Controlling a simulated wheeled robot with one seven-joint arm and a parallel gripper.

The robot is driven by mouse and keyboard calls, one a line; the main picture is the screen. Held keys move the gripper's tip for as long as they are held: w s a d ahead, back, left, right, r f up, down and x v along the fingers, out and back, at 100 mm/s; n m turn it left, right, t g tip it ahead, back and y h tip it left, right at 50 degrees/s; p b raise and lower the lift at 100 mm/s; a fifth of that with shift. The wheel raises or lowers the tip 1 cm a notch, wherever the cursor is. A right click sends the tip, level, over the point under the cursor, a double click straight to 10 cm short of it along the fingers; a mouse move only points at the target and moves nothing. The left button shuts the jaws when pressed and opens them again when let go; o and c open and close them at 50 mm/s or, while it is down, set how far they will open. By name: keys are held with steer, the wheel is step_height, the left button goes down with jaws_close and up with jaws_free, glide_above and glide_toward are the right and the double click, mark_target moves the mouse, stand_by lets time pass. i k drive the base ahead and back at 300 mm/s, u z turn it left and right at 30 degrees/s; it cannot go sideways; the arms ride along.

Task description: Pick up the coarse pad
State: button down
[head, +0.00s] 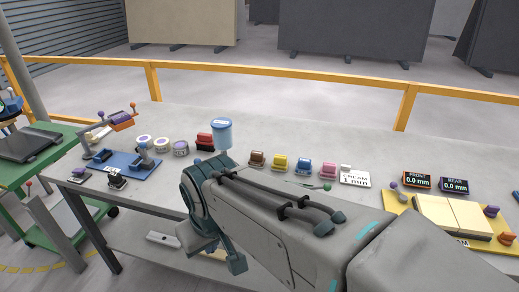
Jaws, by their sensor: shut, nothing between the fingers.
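Brown (257,159), yellow (280,162), blue (303,165) and pink (328,170) blocks line the middle. A blue fixture (121,164) is left; a yellow tray (402,211) is right. A yellow rail (250,69) runs behind.

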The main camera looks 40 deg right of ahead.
mark_target(257, 160)
steer(key=z, duration=0.45)
steer(key=k, duration=0.65)
steer(key=u, duration=0.7)
steer(key=i, duration=1.5)
steer(key=z, duration=1.35)
steer(key=i, duration=0.3)
steer(key=z, duration=0.2)
